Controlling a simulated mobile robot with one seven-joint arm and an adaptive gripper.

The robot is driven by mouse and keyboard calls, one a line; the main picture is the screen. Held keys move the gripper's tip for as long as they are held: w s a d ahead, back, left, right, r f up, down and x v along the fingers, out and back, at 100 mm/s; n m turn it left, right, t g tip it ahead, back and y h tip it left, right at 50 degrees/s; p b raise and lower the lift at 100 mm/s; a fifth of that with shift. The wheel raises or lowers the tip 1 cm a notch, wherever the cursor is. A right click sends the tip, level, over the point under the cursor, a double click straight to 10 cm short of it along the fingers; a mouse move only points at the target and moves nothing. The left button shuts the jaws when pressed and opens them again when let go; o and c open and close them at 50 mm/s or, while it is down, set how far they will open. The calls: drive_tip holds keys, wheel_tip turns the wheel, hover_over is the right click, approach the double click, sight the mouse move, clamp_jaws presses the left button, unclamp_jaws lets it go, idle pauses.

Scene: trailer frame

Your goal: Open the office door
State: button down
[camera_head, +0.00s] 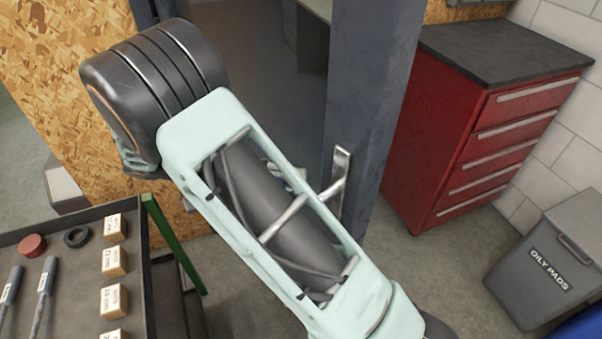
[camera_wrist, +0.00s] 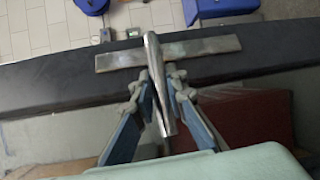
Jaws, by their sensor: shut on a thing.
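The office door has a dark grey stile (camera_head: 375,90) just right of my arm in the head view. It crosses the wrist view as a dark band (camera_wrist: 270,45). A metal plate (camera_head: 340,190) on the stile bears a lever handle (camera_head: 331,189) pointing left. In the wrist view the plate (camera_wrist: 215,46) lies across and the lever (camera_wrist: 153,72) runs toward me. My gripper (camera_wrist: 158,92) is shut on the lever, with a finger on each side. In the head view my arm hides most of the gripper. Whether the door stands ajar I cannot tell.
A dark tray (camera_head: 75,285) with tools and small blocks is at lower left. A chipboard wall (camera_head: 60,60) is behind my arm.

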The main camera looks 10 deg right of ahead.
drive_tip(key=shift+s+a, duration=0.25)
drive_tip(key=shift+a, duration=0.45)
drive_tip(key=c, duration=1.9)
unclamp_jaws()
drive_tip(key=shift+c, duration=0.2)
drive_tip(key=shift+a, duration=0.1)
drive_tip(key=v, duration=0.7)
drive_tip(key=shift+a, duration=0.15)
drive_tip(key=shift+w+r, duration=0.1)
drive_tip(key=shift+w, duration=0.05)
